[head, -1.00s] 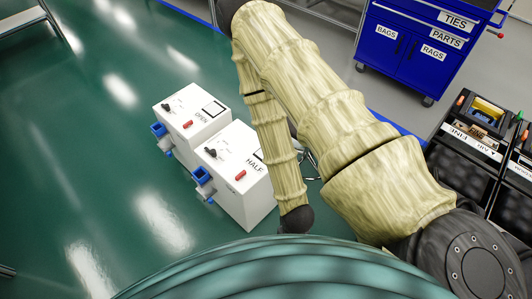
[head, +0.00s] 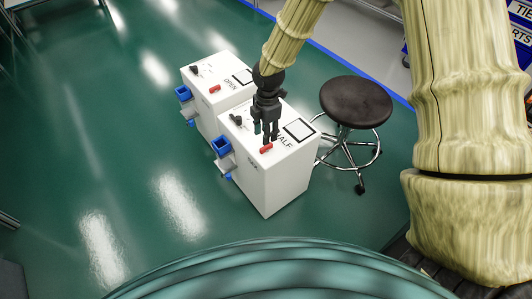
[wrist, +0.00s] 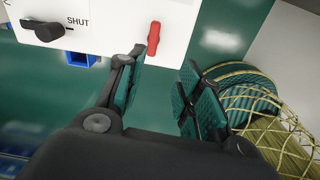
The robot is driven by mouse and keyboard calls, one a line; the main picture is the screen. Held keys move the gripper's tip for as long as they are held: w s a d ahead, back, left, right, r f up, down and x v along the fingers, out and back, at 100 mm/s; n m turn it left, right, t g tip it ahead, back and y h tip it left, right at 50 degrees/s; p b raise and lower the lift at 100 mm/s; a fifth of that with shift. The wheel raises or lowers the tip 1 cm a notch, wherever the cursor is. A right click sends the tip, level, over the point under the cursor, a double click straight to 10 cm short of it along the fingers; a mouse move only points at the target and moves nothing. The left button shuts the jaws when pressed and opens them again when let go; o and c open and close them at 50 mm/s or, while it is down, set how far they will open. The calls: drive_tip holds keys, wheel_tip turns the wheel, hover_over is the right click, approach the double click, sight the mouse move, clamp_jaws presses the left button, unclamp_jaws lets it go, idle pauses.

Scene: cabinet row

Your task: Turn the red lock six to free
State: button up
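Two white cabinets stand side by side on the green floor, the near one (head: 275,185) and the far one (head: 207,118). No number six is readable. My gripper (head: 266,135) points down over the near top, close to its red lever. In the wrist view my gripper (wrist: 163,66) has its fingers apart and empty; a red lever (wrist: 153,38) lies just beyond the fingertips, near the word SHUT.
Blue brackets (head: 222,146) stick out from the cabinets' left sides. A round black stool (head: 356,102) stands close to the right of the near cabinet. The floor to the left is clear. A blue tool cart (head: 520,40) is partly visible at the far right.

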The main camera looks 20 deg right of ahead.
sight(266, 148)
drive_tip(key=shift+n, duration=0.6)
drive_tip(key=f, duration=0.3)
drive_tip(key=w+f+b, duration=0.1)
drive_tip(key=f, duration=0.2)
drive_tip(key=f+b, duration=0.1)
drive_tip(key=f, duration=0.2)
drive_tip(key=shift+w+d+f, duration=0.25)
drive_tip(key=shift+w+d, duration=0.1)
drive_tip(key=shift+w, duration=0.05)
drive_tip(key=shift+c, duration=0.4)
clamp_jaws()
